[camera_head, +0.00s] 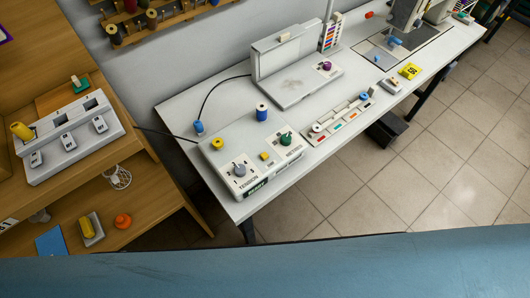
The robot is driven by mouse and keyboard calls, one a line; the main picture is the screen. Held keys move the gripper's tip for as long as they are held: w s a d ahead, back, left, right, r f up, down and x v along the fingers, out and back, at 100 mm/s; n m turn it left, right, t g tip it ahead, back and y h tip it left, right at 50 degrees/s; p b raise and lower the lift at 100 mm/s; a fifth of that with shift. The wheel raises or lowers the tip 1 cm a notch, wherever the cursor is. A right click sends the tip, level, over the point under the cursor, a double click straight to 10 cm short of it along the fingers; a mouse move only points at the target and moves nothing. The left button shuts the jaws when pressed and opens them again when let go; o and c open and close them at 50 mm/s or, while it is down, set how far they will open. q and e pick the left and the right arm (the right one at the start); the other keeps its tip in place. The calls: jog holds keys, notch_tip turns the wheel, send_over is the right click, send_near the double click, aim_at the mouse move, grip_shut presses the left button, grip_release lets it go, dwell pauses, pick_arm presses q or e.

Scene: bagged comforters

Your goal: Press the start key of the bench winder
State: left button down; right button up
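A white box-shaped machine (225,148), which looks like the bench winder, sits on the near left end of the white table. Its top carries a grey knob (240,170) near lettering that seems to read TENSION, a green knob (286,138) and a small yellow square key (264,156). A dark green panel (257,188) with small light lettering is on its front side; I cannot read it surely. I cannot tell which part is the start key. A blue spool (262,112) stands at the back of the box. Neither gripper is in view.
The white table (180,105) also holds a white L-shaped unit (290,88), a long tray (340,117), a yellow block (410,71) and a sewing machine (440,10). A wooden shelf (150,190) with a switch box (70,140) stands left.

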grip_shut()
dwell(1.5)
